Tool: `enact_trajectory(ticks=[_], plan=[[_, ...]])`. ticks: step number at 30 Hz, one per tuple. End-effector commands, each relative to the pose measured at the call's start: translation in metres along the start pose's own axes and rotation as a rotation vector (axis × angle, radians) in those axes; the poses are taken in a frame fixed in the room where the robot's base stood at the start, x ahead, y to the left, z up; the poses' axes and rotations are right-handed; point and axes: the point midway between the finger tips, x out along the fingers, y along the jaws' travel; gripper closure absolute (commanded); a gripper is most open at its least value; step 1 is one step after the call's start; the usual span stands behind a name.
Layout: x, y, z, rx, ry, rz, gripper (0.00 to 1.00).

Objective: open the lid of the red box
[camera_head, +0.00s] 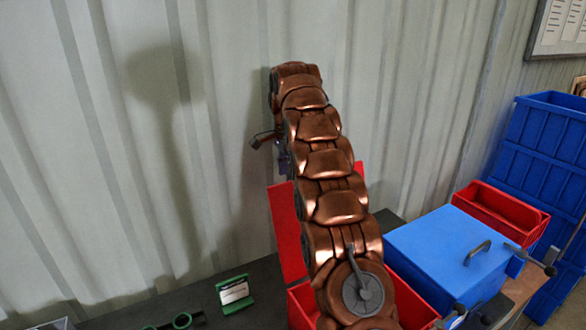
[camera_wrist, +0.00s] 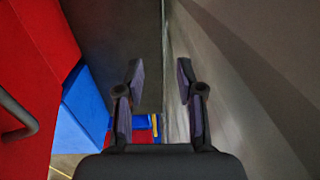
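The red box (camera_head: 301,305) stands on the dark table, its middle covered by my arm. Its red lid (camera_head: 287,232) stands raised steeply behind it near the wall, also partly covered by my arm. In the wrist view a red surface (camera_wrist: 45,45) with a dark curved handle (camera_wrist: 17,118) fills the left side; it looks like the lid. My gripper (camera_wrist: 160,75) is open, with nothing between its fingers, to the right of that red surface and apart from it. In the head view my gripper is mostly hidden behind my arm.
A blue box (camera_head: 435,250) with a closed, handled lid stands right of the red box. Beyond it are a red bin (camera_head: 503,207) and stacked blue crates (camera_head: 545,135). A green card stand (camera_head: 235,294) and green goggles (camera_head: 182,321) lie left. The corrugated wall (camera_head: 100,150) is close behind.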

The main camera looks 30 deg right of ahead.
Motion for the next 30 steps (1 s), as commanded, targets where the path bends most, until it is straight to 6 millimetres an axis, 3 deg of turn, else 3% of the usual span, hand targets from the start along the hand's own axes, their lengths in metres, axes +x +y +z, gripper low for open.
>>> enact_trajectory(ticks=[9,30], plan=[[-0.01,0.018,-0.002,0.003,-0.001,-0.013,0.63],[-0.012,0.019,-0.001,0.001,0.0,-0.017,0.63]])
